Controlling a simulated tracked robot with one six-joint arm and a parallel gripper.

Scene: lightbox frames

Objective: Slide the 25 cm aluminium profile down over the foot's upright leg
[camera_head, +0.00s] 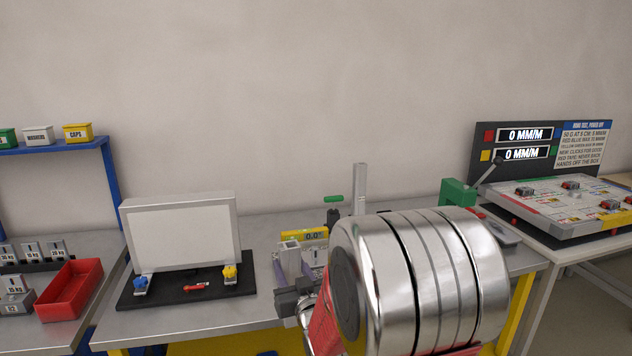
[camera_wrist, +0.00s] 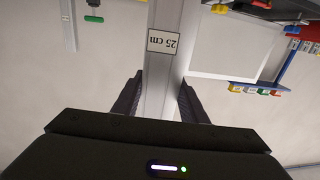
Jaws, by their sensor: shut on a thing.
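My gripper (camera_wrist: 160,95) is shut on the grey aluminium profile (camera_wrist: 172,20). The profile runs up the wrist view between the two dark fingers, and its 25 cm label is upside down there. In the head view, a short grey upright piece with an open top (camera_head: 290,262) shows just above my dark gripper (camera_head: 291,301); it looks like the held profile. My large metal arm link covers much of the bench. I cannot make out the foot's upright leg or whether the profile touches it.
A tall thin profile (camera_head: 360,190) stands behind, beside a green-handled clamp (camera_head: 333,199). A yellow level (camera_head: 304,235) is near the held piece. A white panel (camera_head: 183,233) stands left on a black mat (camera_head: 205,291). A red tray (camera_head: 70,290) is further left.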

